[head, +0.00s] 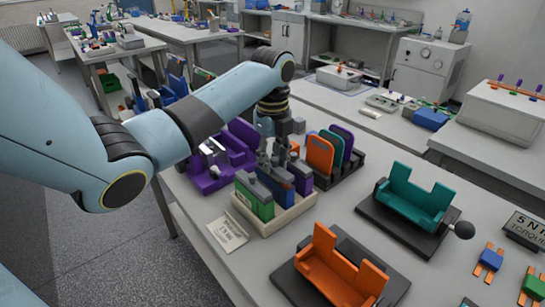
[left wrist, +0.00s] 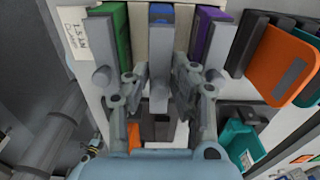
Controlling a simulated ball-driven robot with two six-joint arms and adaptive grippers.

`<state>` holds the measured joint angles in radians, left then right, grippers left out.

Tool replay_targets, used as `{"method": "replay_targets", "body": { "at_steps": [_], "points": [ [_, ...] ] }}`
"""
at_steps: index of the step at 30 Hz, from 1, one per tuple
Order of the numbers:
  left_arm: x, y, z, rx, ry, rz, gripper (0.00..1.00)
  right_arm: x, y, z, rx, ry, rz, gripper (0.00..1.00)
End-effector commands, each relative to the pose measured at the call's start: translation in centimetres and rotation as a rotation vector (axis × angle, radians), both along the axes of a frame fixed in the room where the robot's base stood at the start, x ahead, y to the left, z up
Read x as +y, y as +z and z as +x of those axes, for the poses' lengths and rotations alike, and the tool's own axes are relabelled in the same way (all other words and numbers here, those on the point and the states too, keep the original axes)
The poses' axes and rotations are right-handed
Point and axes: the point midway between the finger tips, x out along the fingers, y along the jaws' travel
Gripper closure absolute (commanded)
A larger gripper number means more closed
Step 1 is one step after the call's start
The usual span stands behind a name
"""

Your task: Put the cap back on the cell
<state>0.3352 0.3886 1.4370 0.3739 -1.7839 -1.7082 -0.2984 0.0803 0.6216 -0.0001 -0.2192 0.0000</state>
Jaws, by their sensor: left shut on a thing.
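My left gripper (head: 277,157) reaches down over a cream tray (head: 268,225) in the head view. Green (head: 256,198), blue (head: 276,190) and purple (head: 300,178) flat blocks stand in a row in the tray, each with a grey upright piece. In the left wrist view the gripper (left wrist: 160,80) is shut on the blue block's (left wrist: 160,12) grey upright piece (left wrist: 160,55). I cannot tell whether the blue block is lifted or seated. No part is plainly recognisable as the cap or the cell. My right gripper is not in view.
A dark rack holds orange (head: 320,156), teal and purple plates right of the tray. A purple fixture (head: 212,172) stands left; teal (head: 415,198) and orange (head: 335,275) fixtures stand right and in front. A paper label (head: 228,232) lies beside the tray.

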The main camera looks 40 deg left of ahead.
Motion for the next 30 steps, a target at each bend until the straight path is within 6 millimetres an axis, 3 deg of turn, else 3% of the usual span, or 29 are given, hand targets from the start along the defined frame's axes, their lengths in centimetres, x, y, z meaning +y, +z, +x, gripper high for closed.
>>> {"method": "replay_targets", "body": {
  "at_steps": [30],
  "points": [
    [0.13, 0.06, -0.03, 0.001, 0.0, 0.0, 0.96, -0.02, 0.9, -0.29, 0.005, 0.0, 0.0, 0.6]
  ]
}}
